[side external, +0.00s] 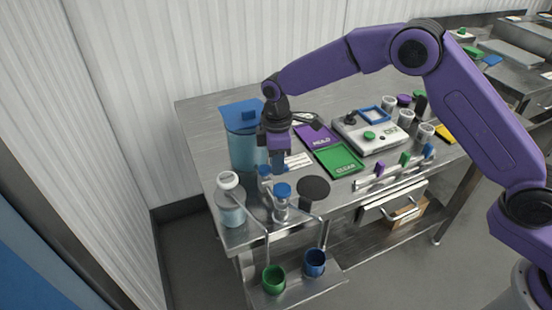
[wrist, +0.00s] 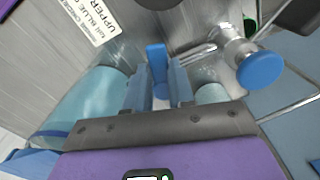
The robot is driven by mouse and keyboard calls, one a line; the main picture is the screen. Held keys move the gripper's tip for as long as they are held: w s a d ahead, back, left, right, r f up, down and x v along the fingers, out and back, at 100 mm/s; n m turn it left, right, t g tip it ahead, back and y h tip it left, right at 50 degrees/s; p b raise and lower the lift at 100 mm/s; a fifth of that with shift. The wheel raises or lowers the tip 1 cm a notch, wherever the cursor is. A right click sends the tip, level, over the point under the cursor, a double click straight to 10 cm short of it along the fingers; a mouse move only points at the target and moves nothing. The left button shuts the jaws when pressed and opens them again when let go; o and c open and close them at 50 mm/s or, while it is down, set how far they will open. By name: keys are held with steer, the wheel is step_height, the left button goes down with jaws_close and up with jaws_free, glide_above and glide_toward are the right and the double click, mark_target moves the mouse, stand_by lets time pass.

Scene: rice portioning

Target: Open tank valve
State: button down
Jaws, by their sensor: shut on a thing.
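My gripper (side external: 278,166) reaches down at the front right of a clear tank (side external: 243,145) with a blue lid and bluish liquid. In the wrist view, my gripper (wrist: 160,82) is shut on an upright blue handle (wrist: 156,56), the tank valve's handle, with one finger on each side of it. The tank (wrist: 92,100) fills the left of that view. A second valve has a round blue knob (wrist: 261,70), to the right of the fingers and apart from them. This knob also shows in the side view (side external: 282,190). The held handle is mostly hidden there.
A white-capped bottle (side external: 229,185) stands at the table's front left corner. A green cup (side external: 273,279) and a blue cup (side external: 314,262) sit on a low shelf.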

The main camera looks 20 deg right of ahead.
steer(key=m, duration=0.2)
steer(key=s+m, duration=0.1)
steer(key=shift+a+m, duration=0.25)
steer(key=shift+m, duration=0.15)
steer(key=m, duration=0.3)
steer(key=shift+s+a+m, duration=0.3)
steer(key=m, duration=0.2)
steer(key=a+m, duration=0.1)
steer(key=shift+s+m, duration=0.25)
steer(key=shift+m, duration=0.05)
steer(key=shift+a+m, duration=0.2)
steer(key=shift+m, duration=0.7)
steer(key=shift+a+m, duration=0.2)
steer(key=shift+m, duration=0.7)
steer(key=shift+r, duration=0.1)
steer(key=c, duration=1)
jaws_free()
steer(key=shift+o, duration=0.2)
step_height(320, 180, up, 17)
steer(key=shift+r, duration=0.2)
steer(key=shift+s, duration=0.1)
